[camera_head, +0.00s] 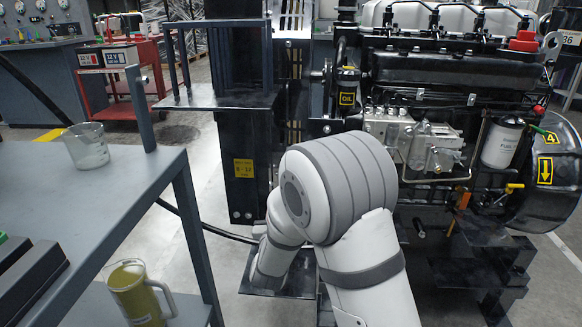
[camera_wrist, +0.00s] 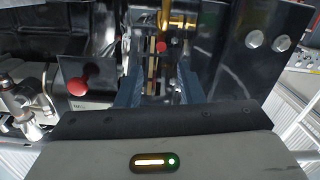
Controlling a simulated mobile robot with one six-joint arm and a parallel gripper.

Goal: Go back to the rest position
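My arm (camera_head: 338,190) stands in front of the engine in the head view, bent at a large grey-white joint. My gripper (camera_wrist: 160,78) shows in the wrist view, with its two blue-grey fingers apart. I see nothing clearly held between them. Brass and dark engine parts show beyond and between the fingertips; I cannot tell how far off they are. In the head view the gripper is hidden behind my arm.
The engine (camera_head: 440,85) fills the right side, close to my arm. A grey table (camera_head: 130,185) at left holds a glass beaker (camera_head: 86,145); a yellowish jug (camera_head: 138,295) stands below. A red knob (camera_wrist: 78,86) is left of my fingers. A red cart (camera_head: 112,95) stands behind.

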